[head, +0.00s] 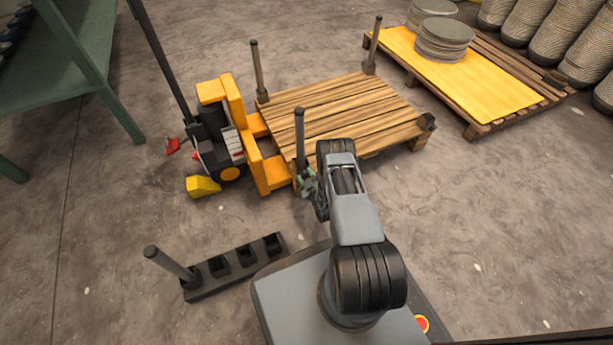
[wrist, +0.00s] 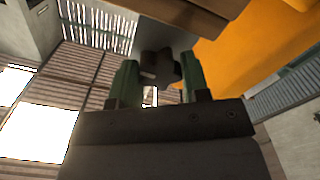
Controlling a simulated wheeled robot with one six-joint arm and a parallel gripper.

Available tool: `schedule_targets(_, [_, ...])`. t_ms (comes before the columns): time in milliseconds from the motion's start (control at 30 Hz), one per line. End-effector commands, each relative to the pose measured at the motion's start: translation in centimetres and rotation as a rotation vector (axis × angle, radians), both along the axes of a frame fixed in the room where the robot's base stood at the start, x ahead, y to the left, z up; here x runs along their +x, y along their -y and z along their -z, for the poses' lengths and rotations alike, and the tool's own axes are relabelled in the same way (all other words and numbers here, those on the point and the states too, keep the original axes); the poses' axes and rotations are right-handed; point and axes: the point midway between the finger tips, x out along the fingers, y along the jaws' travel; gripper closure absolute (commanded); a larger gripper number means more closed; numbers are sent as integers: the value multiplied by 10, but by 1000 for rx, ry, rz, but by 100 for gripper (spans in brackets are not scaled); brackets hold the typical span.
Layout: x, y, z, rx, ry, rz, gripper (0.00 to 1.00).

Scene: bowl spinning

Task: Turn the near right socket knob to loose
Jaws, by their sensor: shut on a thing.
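A dark star-shaped knob (wrist: 160,70) shows in the wrist view between the two green fingers of my gripper (wrist: 157,82). My gripper is shut on it. In the head view my gripper (head: 309,186) is at the pallet corner beside the jack, low by the foot of an upright post (head: 300,132). The socket there and the knob are mostly hidden by my gripper and arm. The wooden pallet (head: 335,108) rests on the yellow pallet jack (head: 268,168). I cannot tell whether the knob is tight or loose.
Posts stand at the two far pallet corners (head: 258,72) (head: 373,45); the right front corner socket (head: 428,121) has none. A dark rack (head: 235,268) holding one post lies at lower left. A second pallet (head: 490,128) with stacked discs is at upper right. Floor between is clear.

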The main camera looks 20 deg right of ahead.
Motion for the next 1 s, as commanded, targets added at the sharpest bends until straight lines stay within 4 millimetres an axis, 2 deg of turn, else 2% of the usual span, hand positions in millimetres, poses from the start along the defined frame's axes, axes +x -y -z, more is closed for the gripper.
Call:
schedule_targets(300, [0,-1,0,-81,0,0,81])
schedule_targets(733, [0,-1,0,-88,-1,-1,81])
schedule_targets(767, [0,-1,0,-88,-1,-1,55])
schedule_targets(1000, [0,-1,0,-87,-1,-1,32])
